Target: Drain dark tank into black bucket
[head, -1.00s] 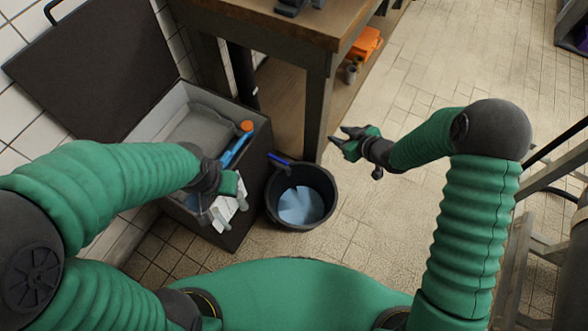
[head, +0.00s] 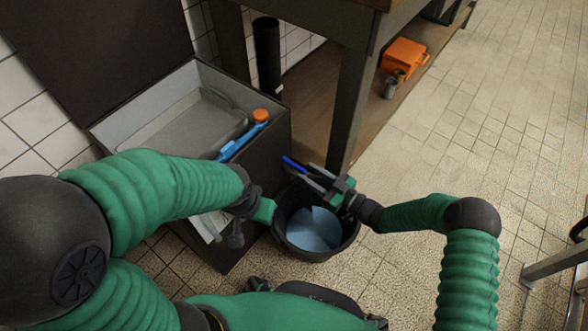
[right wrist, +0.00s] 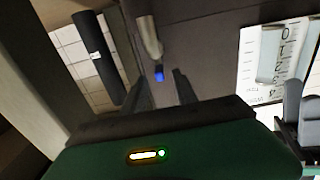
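The dark tank (head: 275,150) stands open at the left in the head view, its lid raised. A tap with a blue handle (head: 293,163) is at its right side; the blue tip also shows in the right wrist view (right wrist: 159,75). The black bucket (head: 347,238) stands on the floor below the tap, with a pale blue surface inside. My right gripper (head: 313,178) is open above the bucket, its fingers pointing at the tap, with the blue tip ahead between them. Contact cannot be told. My left gripper (head: 262,210) is beside the tank's front, its fingers mostly hidden.
A white scale (right wrist: 268,65) with numbers shows in the right wrist view. A blue tool with an orange cap (head: 245,135) lies at the tank's rim. A workbench leg (head: 352,110) stands close behind the bucket. An orange box (head: 404,54) is on its lower shelf.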

